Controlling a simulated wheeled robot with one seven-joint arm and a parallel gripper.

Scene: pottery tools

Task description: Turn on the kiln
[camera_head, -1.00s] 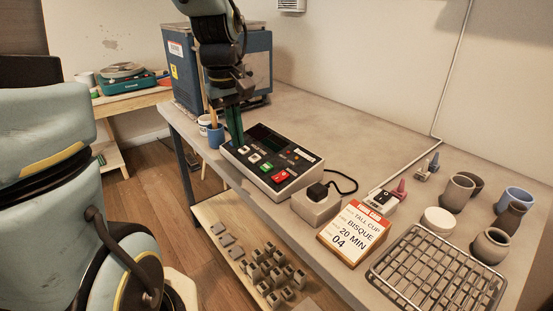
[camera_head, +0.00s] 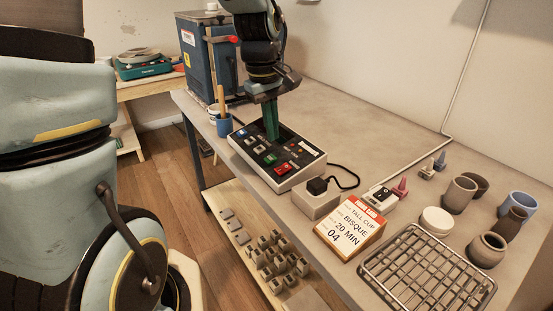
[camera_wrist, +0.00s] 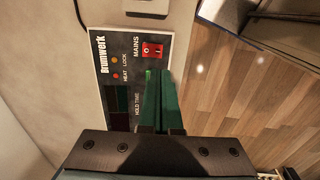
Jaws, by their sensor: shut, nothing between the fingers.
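The control panel (camera_head: 300,178), a black-faced box with coloured buttons, lies near the table's left edge. Its red MAINS switch (camera_head: 283,168) is at the near end and also shows in the wrist view (camera_wrist: 152,50). My gripper (camera_head: 272,138) is shut and empty, its green fingers pointing down over the panel. In the wrist view, the fingertips (camera_wrist: 157,72) are beside the green button area, short of the red switch. I cannot tell whether they touch the panel. The dark display (camera_wrist: 118,100) is partly visible. The blue kiln (camera_head: 208,57) stands behind, partly hidden by my arm.
A black plug (camera_head: 317,185) with a cord sits on a grey block beside the panel. A blue cup (camera_head: 224,126) holds tools. The table's back middle is clear.

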